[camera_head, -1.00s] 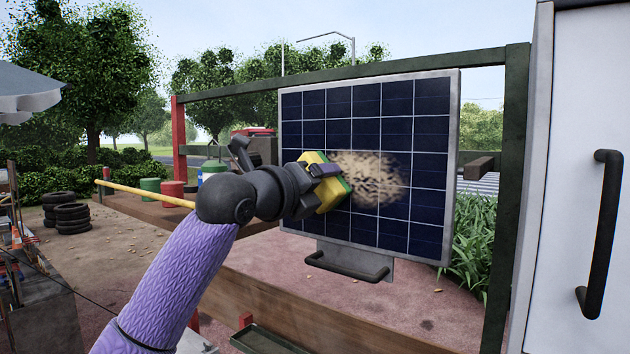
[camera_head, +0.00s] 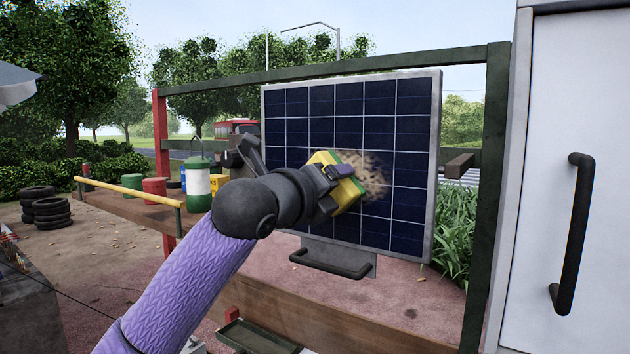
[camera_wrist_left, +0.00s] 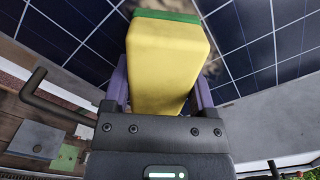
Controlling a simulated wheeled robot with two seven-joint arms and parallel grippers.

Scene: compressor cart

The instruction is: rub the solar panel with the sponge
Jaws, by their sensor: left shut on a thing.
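The solar panel (camera_head: 410,155) stands upright in a light frame, with dark blue cells and a handle below it. A brown dirt patch (camera_head: 374,178) shows on its middle, partly hidden behind the sponge and gripper. My left gripper (camera_head: 330,180) is shut on the yellow sponge (camera_head: 347,194), which has a green side facing the panel. In the left wrist view the sponge (camera_wrist_left: 165,65) sits between the purple fingers of the gripper (camera_wrist_left: 163,92), its green end at the panel. The sponge appears to touch the panel over the dirt. My right gripper is not in view.
A white cabinet door with a black handle (camera_head: 571,235) stands close on the right. A dark green frame (camera_head: 487,190) surrounds the panel. A lantern-like green and white container (camera_head: 199,180) and several cans stand on the ledge at left.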

